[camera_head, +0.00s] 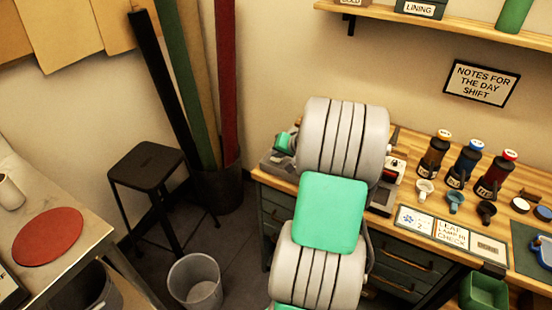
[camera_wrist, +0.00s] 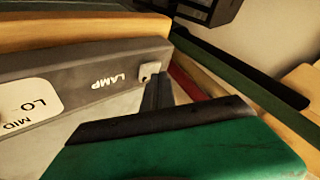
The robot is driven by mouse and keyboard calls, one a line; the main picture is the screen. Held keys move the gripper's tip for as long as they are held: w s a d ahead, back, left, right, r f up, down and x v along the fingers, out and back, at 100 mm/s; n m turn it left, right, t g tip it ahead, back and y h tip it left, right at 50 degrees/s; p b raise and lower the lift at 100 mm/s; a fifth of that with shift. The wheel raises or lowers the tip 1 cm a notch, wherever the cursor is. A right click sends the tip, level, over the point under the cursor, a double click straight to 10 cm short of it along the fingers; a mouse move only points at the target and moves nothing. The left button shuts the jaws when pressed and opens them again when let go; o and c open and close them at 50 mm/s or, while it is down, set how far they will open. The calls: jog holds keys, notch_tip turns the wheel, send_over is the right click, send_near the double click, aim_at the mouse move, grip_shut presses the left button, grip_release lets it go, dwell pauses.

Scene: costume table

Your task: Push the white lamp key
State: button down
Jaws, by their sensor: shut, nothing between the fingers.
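The white lamp key (camera_wrist: 149,70) is a small pale square on the grey front of a device (camera_wrist: 75,88), just right of the word LAMP in the wrist view. My gripper (camera_wrist: 159,88) is shut and empty. Its dark fingertips end right at the key's lower right edge and overlap it slightly in the picture. I cannot tell whether they touch it. In the head view, the device (camera_head: 271,161) shows only in part on the wooden bench, behind my arm. The key is hidden in that view.
A white dial plate marked LO and MID (camera_wrist: 30,107) is left on the device. On the bench stand several dark bottles (camera_head: 466,163) and small cups (camera_head: 455,201), right of my arm. A black stool (camera_head: 147,165) and a grey bin (camera_head: 195,283) stand on the floor at left.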

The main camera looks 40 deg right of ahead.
aim_at(278, 160)
jog(key=shift+f, duration=0.15)
jog(key=shift+r+p, duration=0.5)
jog(key=shift+r, duration=0.4)
notch_tip(278, 160, up, 6)
jog(key=p, duration=0.4)
